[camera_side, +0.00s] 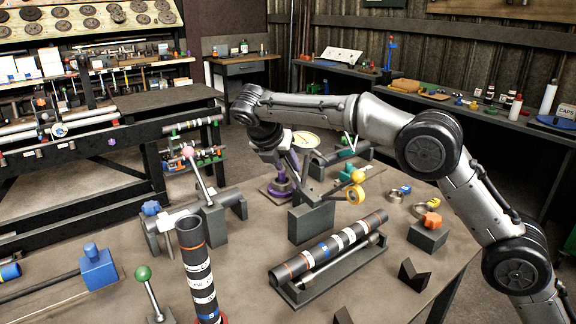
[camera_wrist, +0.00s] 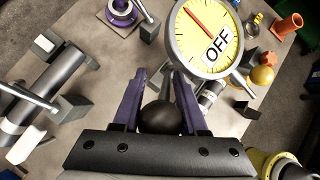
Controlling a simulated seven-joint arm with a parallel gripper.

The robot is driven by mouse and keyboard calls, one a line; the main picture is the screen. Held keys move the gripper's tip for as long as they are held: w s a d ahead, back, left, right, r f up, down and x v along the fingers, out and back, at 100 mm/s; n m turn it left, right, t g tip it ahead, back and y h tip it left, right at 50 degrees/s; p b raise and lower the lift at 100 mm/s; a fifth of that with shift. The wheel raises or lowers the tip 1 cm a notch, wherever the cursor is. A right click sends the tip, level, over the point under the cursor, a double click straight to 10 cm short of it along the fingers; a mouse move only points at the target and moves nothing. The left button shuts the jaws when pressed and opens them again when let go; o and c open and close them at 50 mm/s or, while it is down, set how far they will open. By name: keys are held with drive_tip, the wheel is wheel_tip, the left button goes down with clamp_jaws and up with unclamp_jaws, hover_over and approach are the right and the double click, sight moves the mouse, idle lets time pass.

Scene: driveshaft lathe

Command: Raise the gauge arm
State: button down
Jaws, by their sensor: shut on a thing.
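In the side view the gauge (camera_side: 305,140) shows tilted, just right of my gripper (camera_side: 294,165). In the wrist view my gripper (camera_wrist: 160,92) has two purple fingers on either side of a dark round knob (camera_wrist: 160,117). It is shut on this knob, which seems to be the end of the gauge arm. The arm's lower end, near a dark grey block (camera_side: 311,223), is partly hidden.
A striped shaft (camera_side: 330,247) lies in a grey cradle in front. Another striped shaft (camera_side: 197,270) stands upright. A pink-knobbed lever (camera_side: 200,175) stands left of my gripper.

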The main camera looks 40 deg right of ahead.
drive_tip(key=shift+w+f, duration=0.1)
drive_tip(key=shift+f, duration=0.2)
drive_tip(key=c, duration=0.5)
unclamp_jaws()
drive_tip(key=shift+r, duration=0.1)
drive_tip(key=shift+r, duration=0.1)
drive_tip(key=shift+v, duration=6.85)
drive_tip(key=shift+a, duration=0.1)
drive_tip(key=shift+c, duration=0.4)
